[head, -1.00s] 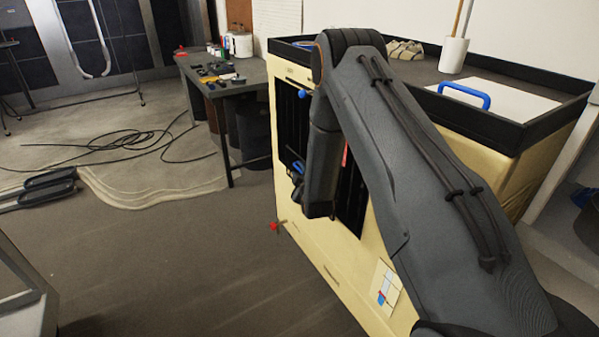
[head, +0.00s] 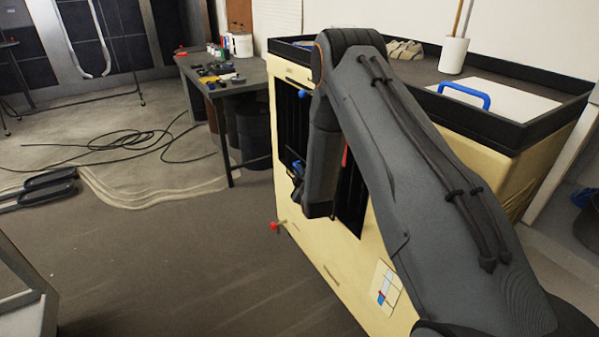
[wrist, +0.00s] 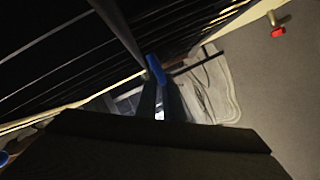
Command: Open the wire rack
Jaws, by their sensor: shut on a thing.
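The wire rack (wrist: 70,50) shows in the wrist view as dark parallel bars across the upper left. In the head view its dark slatted front (head: 291,120) is set in the cream cabinet, partly hidden by my arm. A blue handle (wrist: 155,68) sits at the fingertips in the wrist view. My gripper (wrist: 160,90) is shut on this handle, close beside the rack. In the head view my gripper (head: 298,175) is mostly hidden behind my forearm, with a bit of blue showing at it.
The cream cabinet (head: 330,262) has a red-tipped knob (head: 275,226) jutting from its lower left and a blue knob (head: 303,94) higher up. A workbench (head: 240,68) with tools stands behind. Loose black cable (head: 110,142) lies on the floor. The floor left of the cabinet is open.

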